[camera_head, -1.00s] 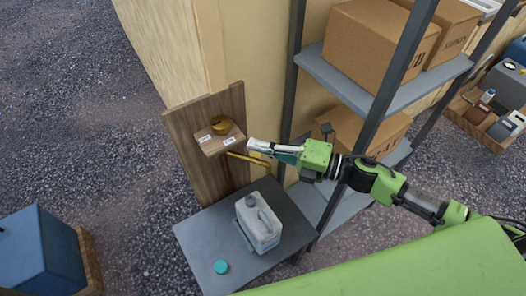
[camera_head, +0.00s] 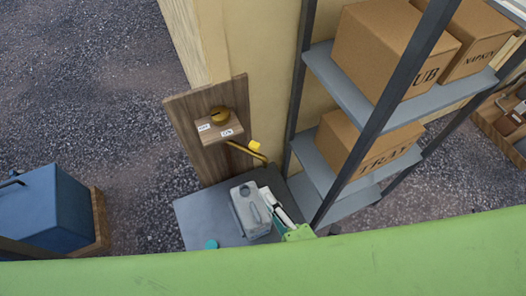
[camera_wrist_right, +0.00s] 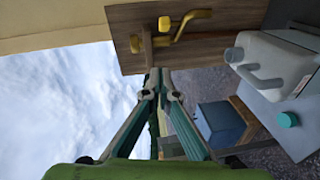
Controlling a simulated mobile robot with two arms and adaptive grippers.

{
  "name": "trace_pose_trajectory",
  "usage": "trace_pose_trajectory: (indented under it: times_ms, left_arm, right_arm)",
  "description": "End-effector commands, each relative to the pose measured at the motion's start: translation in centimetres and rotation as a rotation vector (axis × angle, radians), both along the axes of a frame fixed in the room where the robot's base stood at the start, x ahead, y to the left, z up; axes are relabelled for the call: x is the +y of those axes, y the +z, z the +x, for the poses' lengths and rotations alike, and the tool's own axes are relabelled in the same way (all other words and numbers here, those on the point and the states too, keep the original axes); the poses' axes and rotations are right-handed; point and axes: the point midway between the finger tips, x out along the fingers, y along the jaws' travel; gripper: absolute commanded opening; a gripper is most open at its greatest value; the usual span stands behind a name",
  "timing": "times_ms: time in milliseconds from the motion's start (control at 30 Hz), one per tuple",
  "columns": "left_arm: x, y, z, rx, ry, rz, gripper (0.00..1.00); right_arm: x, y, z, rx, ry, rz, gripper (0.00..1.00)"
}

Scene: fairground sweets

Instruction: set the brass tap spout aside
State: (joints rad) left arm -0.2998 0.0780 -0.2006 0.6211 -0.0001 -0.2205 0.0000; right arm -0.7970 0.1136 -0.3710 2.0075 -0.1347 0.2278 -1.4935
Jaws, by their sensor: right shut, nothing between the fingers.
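The brass tap spout (camera_head: 247,152) juts from the wooden board (camera_head: 190,138), with a yellow block-like handle (camera_head: 254,145) above its bend. In the right wrist view the spout (camera_wrist_right: 192,18) shows near the top, beyond my fingers. My right gripper (camera_head: 267,191) is shut and empty. It is below the spout in the picture, at the right side of the grey jerrycan (camera_head: 246,210), apart from the spout. In the wrist view its fingertips (camera_wrist_right: 159,76) come together. I cannot tell whether it touches the jerrycan. My left gripper is not in view.
A teal cap (camera_head: 211,244) lies on the grey table (camera_head: 196,215). A metal rack (camera_head: 350,88) with cartons stands right. A blue box (camera_head: 48,212) is at left.

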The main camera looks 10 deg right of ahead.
Motion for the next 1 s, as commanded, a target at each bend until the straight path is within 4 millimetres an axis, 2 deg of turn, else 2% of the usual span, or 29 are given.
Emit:
trace_pose_trajectory:
  times_ms: [400, 567, 667, 1000]
  left_arm:
    - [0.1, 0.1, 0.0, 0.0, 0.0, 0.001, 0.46]
    - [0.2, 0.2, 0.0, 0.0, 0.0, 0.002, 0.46]
    - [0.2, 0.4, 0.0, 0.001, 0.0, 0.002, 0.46]
    - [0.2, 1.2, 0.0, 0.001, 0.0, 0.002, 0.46]
  right_arm:
    - [-0.2, -0.3, -0.5, 0.019, -0.021, -0.009, 0.0]
    - [0.1, -0.3, 0.2, 0.017, -0.022, -0.007, 0.0]
    - [0.6, -0.4, 1.5, 0.015, -0.022, -0.006, 0.0]
    - [3.2, -1.3, 8.1, 0.016, -0.021, -0.007, 0.0]
